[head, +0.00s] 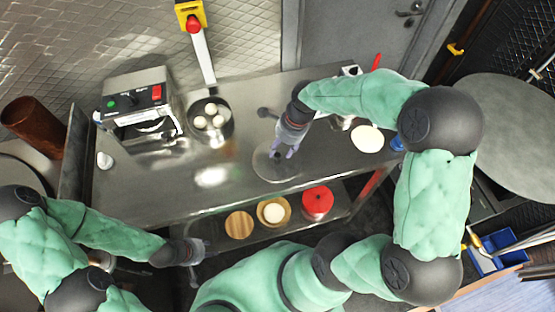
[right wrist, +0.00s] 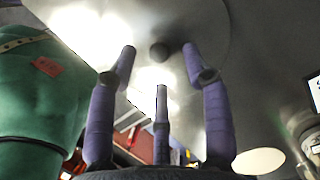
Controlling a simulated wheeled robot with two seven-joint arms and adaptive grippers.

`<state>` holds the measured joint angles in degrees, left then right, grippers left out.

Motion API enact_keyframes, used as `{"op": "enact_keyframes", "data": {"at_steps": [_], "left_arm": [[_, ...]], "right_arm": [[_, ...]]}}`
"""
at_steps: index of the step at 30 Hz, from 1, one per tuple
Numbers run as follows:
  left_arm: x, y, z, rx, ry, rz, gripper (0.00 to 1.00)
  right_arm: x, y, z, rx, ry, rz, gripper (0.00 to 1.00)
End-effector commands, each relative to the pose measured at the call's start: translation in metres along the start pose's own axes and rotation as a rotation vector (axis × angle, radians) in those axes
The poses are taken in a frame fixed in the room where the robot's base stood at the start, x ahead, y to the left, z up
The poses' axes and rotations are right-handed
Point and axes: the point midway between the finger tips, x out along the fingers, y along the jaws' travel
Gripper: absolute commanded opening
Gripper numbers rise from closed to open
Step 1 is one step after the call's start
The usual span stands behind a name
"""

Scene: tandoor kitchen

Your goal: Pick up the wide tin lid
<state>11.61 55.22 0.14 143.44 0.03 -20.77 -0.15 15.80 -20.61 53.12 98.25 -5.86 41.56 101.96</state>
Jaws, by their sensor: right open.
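The wide tin lid (head: 268,170) is a flat grey disc lying on the steel counter near its front edge in the head view. In the right wrist view the lid (right wrist: 200,25) fills the upper middle, with its dark round knob (right wrist: 158,52) between my finger tips. My right gripper (head: 290,152) is over the lid's right part, with its purple-grey fingers spread and nothing between them; the fingers also show in the right wrist view (right wrist: 158,68). I cannot tell if a finger touches the lid. My left gripper (head: 203,250) is low at the left, away from the lid.
A pan with dough balls (head: 223,131) and a steel machine (head: 135,100) stand to the left on the counter. A pale flat disc (head: 367,139) lies to the right. The counter's front left is clear.

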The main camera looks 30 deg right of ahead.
Motion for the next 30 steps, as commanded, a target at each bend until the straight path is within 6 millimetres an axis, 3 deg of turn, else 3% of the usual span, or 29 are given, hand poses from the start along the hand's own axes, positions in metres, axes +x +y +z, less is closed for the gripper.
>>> {"op": "enact_keyframes", "data": {"at_steps": [6, 14, 19, 30], "left_arm": [[0.010, -0.004, 0.000, 0.000, 0.000, 0.000, 0.40], [0.009, -0.003, 0.000, 0.000, 0.000, 0.000, 0.40], [0.009, -0.003, 0.000, 0.000, 0.000, 0.000, 0.40], [0.009, -0.003, 0.000, 0.000, 0.000, 0.000, 0.40]], "right_arm": [[0.032, 0.003, -0.001, 0.000, 0.000, 0.001, 0.49], [0.034, 0.002, -0.001, 0.000, 0.000, 0.000, 0.49], [0.034, 0.002, -0.001, 0.000, 0.000, 0.000, 0.01], [0.034, 0.002, -0.001, 0.000, 0.000, 0.000, 0.00]]}}
